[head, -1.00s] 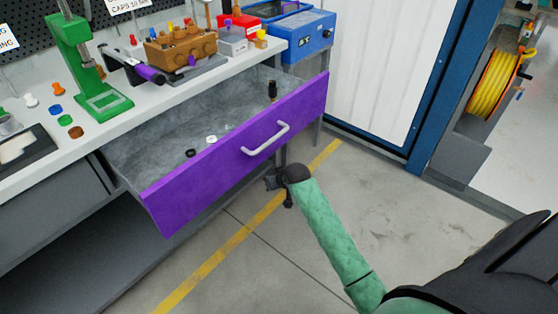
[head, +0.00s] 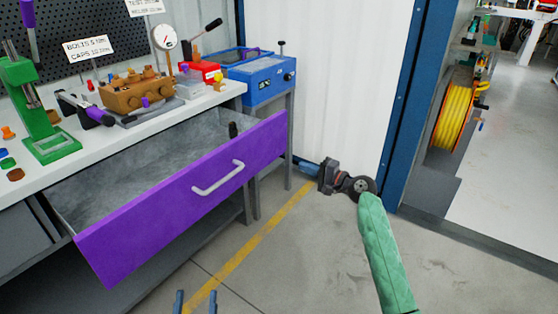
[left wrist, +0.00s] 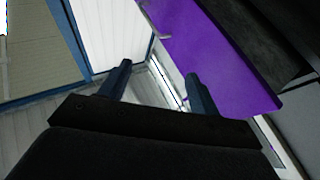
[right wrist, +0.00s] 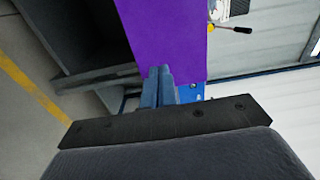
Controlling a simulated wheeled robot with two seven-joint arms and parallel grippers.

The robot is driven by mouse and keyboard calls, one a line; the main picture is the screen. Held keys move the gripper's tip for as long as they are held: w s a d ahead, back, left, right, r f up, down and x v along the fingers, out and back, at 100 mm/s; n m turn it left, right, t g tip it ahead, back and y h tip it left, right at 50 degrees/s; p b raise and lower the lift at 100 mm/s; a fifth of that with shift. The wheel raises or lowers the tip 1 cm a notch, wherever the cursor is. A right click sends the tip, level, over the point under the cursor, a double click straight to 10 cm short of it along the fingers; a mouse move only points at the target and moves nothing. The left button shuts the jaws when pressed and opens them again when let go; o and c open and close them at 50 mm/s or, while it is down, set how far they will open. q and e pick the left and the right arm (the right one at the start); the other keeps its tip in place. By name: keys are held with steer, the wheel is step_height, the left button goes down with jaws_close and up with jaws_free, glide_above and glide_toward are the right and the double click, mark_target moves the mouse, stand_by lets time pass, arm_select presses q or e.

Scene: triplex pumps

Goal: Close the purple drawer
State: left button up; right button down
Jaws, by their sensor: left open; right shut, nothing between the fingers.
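The purple drawer (head: 182,206) is pulled out under the workbench, with its grey inside showing. Its white bar handle (head: 218,178) is on the front panel. A small dark item (head: 233,130) stands inside near the right end. My left gripper (head: 196,300) is open at the bottom edge of the head view, in front of and below the drawer, touching nothing. In the left wrist view its fingers (left wrist: 160,85) are apart, with the purple front (left wrist: 215,50) beyond. My right gripper (head: 328,175) is shut and empty, right of the drawer. Its fingers (right wrist: 160,85) appear before the purple panel (right wrist: 165,40).
The white bench top (head: 110,135) holds a green press (head: 45,110), a brown pump block (head: 138,90) and other parts. A blue box (head: 262,78) stands at its right end. The floor (head: 300,250) before the drawer is clear, with a yellow line.

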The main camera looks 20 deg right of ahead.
glide_toward(265, 152)
steer(key=b+x, duration=0.1)
steer(key=x, duration=0.4)
steer(key=shift+w+a+r, duration=0.1)
steer(key=shift+w+a, duration=0.05)
arm_select(q)
step_height(265, 152, up, 10)
steer(key=s+a+t+h, duration=0.1)
steer(key=s+t, duration=0.1)
steer(key=t, duration=0.1)
steer(key=shift+s+f+t, duration=0.2)
steer(key=shift+s+t, duration=0.1)
steer(key=shift+s, duration=0.05)
arm_select(e)
steer(key=shift+w+a, duration=0.4)
steer(key=shift+w, duration=0.15)
arm_select(q)
steer(key=shift+a+f, duration=0.1)
arm_select(e)
steer(key=shift+a, duration=0.1)
